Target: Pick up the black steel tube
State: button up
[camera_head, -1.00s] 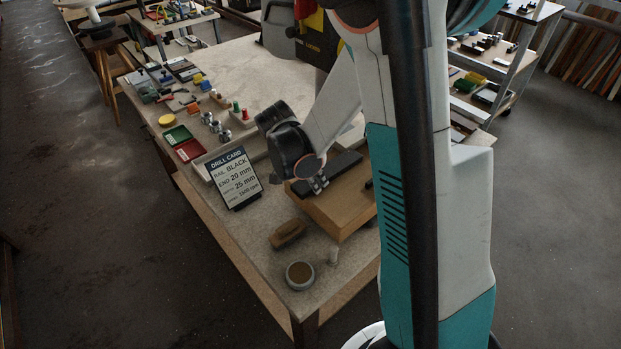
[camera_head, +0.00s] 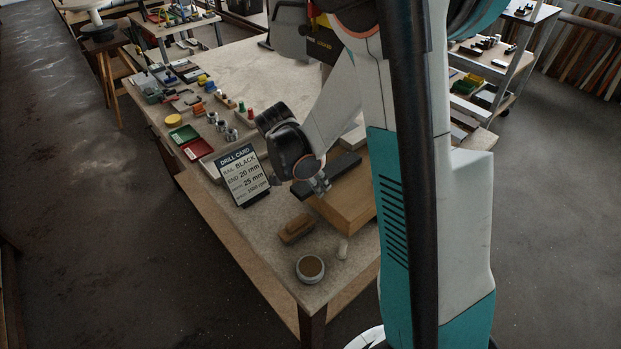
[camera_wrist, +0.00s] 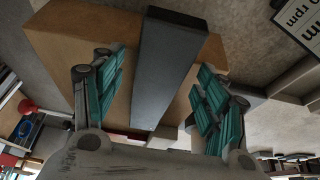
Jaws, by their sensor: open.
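The black steel tube (camera_wrist: 168,68) is a long dark bar with a square-edged profile. It lies on a wooden block (camera_wrist: 80,35), with one end past the block's edge. In the head view the tube (camera_head: 345,165) is partly hidden by my gripper. My gripper (camera_wrist: 163,98) is open, with its teal-padded fingers on either side of the tube and gaps showing between pads and tube. In the head view my gripper (camera_head: 322,186) is over the tube near its overhanging end. I cannot tell the exact height between them.
A drill card (camera_head: 244,177) reading BLACK stands left of the block. A brush (camera_head: 296,229), a round bowl (camera_head: 310,268) and a small pale peg (camera_head: 342,248) are at the near corner. Red and green trays (camera_head: 184,135) lie farther left. The table's far middle is clear.

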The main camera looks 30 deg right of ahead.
jog(key=shift+r, duration=0.1)
jog(key=v, duration=1.1)
jog(key=shift+a+r, duration=0.15)
jog(key=shift+r, duration=0.25)
jog(key=shift+o, duration=0.2)
jog(key=shift+s, duration=0.1)
